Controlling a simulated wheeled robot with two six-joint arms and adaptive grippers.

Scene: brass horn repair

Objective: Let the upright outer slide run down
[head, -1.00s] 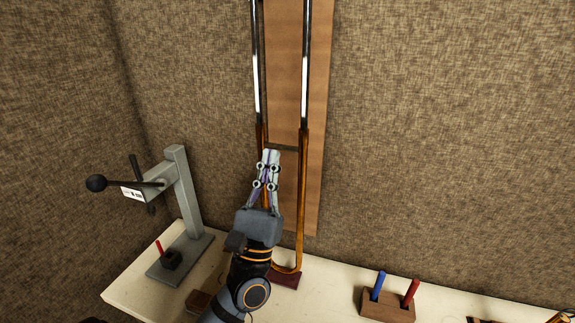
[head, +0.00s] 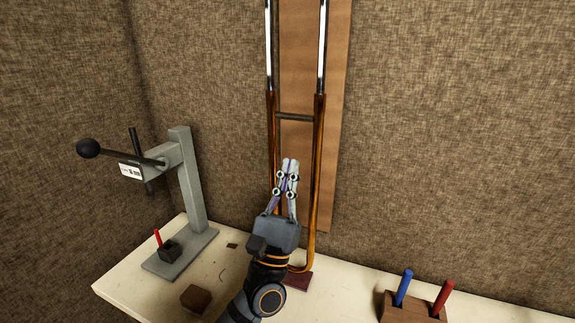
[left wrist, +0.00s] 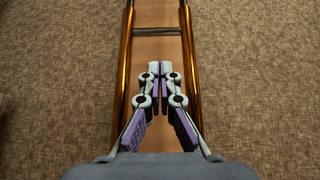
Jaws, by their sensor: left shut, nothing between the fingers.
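The brass outer slide (head: 318,150) stands upright against a wooden board. Its two tubes are joined by a dark cross brace (head: 295,116), and its bow is low, by a dark red pad (head: 298,281). Bright inner slide tubes (head: 322,45) show above it. My left gripper (head: 290,162) is in front of the slide, below the brace, with its fingertips together and nothing between them. In the left wrist view the closed fingertips (left wrist: 160,66) lie between the two brass tubes (left wrist: 189,75), just below the brace (left wrist: 158,31) in the picture. My right gripper is out of view.
A grey lever press (head: 190,185) stands at the left of the pale bench (head: 125,283). A small wooden block (head: 196,298) lies in front of it. A wooden holder (head: 390,308) with a blue and a red stick is at the right.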

